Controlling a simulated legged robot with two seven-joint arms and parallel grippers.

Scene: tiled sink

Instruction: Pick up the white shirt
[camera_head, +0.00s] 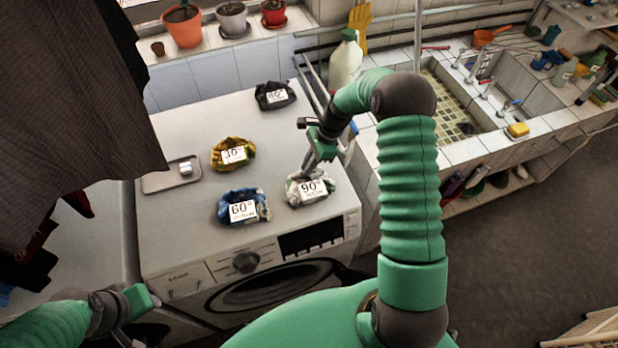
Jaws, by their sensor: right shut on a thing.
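The white shirt (294,197) is a small crumpled bundle with a label reading 90°, at the right front of the washing machine's top. My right gripper (308,171) reaches down onto it from above and is shut on its cloth. The bundle still appears to rest on the machine top. My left gripper (140,300) is at the lower left, in front of the machine and away from the bundles; its fingers are not clearly shown.
On the washing machine top (190,125) lie a blue bundle (225,212), a yellow bundle (219,160), a black bundle (264,99) and a small tray (158,184). A white jug (346,62) stands behind my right arm. Dark cloth (60,110) hangs at left.

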